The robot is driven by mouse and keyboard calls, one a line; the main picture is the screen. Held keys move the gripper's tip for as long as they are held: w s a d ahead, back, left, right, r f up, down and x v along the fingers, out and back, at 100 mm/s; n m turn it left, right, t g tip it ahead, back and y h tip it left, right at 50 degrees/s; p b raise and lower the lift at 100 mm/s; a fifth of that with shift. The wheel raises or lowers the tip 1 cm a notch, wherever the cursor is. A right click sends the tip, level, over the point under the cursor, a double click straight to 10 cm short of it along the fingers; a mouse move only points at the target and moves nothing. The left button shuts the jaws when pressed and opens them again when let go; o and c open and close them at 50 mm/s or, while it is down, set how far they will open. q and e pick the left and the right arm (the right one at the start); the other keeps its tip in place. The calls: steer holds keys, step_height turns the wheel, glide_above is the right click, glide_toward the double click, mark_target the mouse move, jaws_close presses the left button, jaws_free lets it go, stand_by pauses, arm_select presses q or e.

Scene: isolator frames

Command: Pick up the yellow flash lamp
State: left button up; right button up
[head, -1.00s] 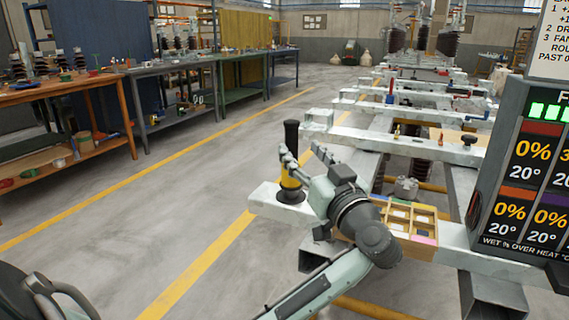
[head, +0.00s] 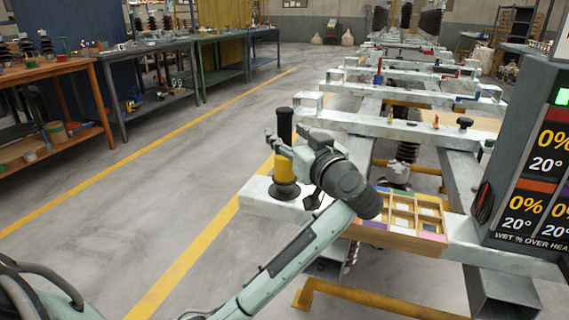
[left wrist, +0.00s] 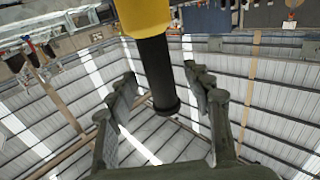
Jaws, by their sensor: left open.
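The yellow flash lamp (head: 284,172) stands upright on the left end of the nearest pale beam, with a black upper part and a yellow lower body. My left gripper (head: 284,127) is open at the lamp from its right side, with its fingers around the lamp's height just above the yellow body. In the left wrist view the lamp's yellow body (left wrist: 146,14) is at the top edge, and its black part reaches down between the spread fingers of my left gripper (left wrist: 163,90). I cannot tell whether a finger touches it. My right gripper is not in view.
A wooden compartment tray (head: 400,240) sits on the same beam (head: 462,238), just right of my wrist. A display panel (head: 535,170) stands at the right edge. More beams (head: 400,122) run behind. Workbenches (head: 50,78) line the left, with open floor between.

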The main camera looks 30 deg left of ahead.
arm_select(q)
steer(key=shift+x, duration=1.05)
jaws_close()
steer(key=shift+r, duration=0.15)
